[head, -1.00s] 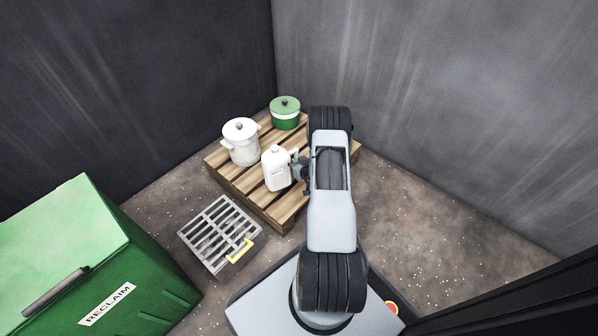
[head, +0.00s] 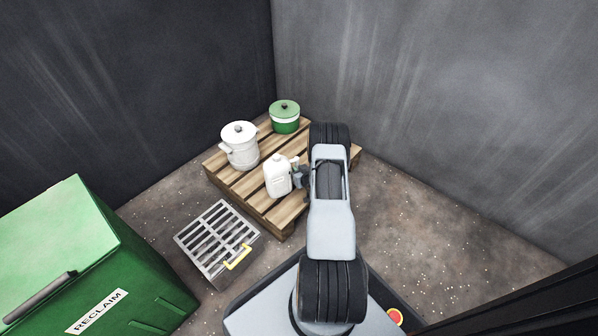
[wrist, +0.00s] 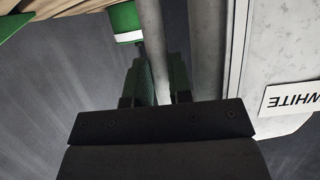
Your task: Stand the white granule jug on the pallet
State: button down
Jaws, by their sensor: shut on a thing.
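The white granule jug (head: 278,176) is upright at the near part of the wooden pallet (head: 285,214). I cannot tell whether its base touches the boards. My gripper (head: 299,176) is at the jug's right side, shut on its handle. In the wrist view my gripper (wrist: 161,80) has its two green-lined fingers on either side of the pale handle bar (wrist: 152,40). The jug's body (wrist: 275,60) fills the right of that view, with a label reading "WHITE". My arm hides the pallet's right part.
A white lidded pot (head: 240,147) and a green lidded pot (head: 284,117) stand on the pallet behind the jug. A grey grate box (head: 217,240) with a yellow handle and a green RECLAIM bin (head: 85,250) are at left. Dark walls close off the back.

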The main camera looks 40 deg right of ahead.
jog(key=c, duration=1)
grip_release()
jog(key=shift+f, duration=0.1)
jog(key=shift+c, duration=0.2)
